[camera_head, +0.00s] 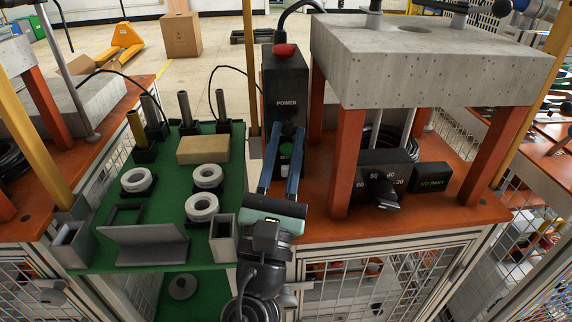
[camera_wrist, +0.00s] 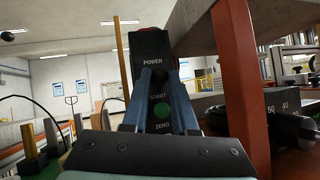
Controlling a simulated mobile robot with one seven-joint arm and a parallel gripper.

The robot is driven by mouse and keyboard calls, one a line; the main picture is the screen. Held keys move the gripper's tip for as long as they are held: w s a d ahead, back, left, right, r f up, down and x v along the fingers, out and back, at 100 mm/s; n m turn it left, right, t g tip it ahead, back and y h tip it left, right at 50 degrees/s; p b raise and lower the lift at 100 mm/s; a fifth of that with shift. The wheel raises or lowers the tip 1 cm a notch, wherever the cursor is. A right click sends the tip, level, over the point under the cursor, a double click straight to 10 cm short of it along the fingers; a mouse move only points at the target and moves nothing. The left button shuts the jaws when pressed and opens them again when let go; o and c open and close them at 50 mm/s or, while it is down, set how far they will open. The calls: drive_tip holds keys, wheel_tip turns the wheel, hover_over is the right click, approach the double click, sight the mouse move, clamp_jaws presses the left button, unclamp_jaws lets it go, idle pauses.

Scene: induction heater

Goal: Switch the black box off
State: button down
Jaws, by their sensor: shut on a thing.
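The black box (camera_head: 284,82) stands upright on the orange table's left part, with a red button (camera_head: 285,50) on top. In the wrist view the black box (camera_wrist: 150,45) fills the middle; its front reads POWER, START and ZERO, with a round green button (camera_wrist: 162,109) between START and ZERO. My gripper (camera_head: 287,133) reaches the box's front with its blue fingers. In the wrist view the fingertips (camera_wrist: 156,72) come close together just below the POWER label, shut on a small part there, apparently the power switch. The fingertips mostly hide that part.
A green tray (camera_head: 120,225) with white rings, posts and a tan block lies left. A concrete-topped press (camera_head: 430,60) on orange legs (camera_head: 347,160) stands close right of the box. A black dial box (camera_head: 383,170) and a small labelled box (camera_head: 431,177) sit under it.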

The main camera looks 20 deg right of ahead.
drive_tip(key=shift+f+b, duration=0.1)
drive_tip(key=shift+b, duration=0.45)
drive_tip(key=c, duration=0.7)
unclamp_jaws()
wheel_tip(320, 180, up, 10)
drive_tip(key=p, duration=0.7)
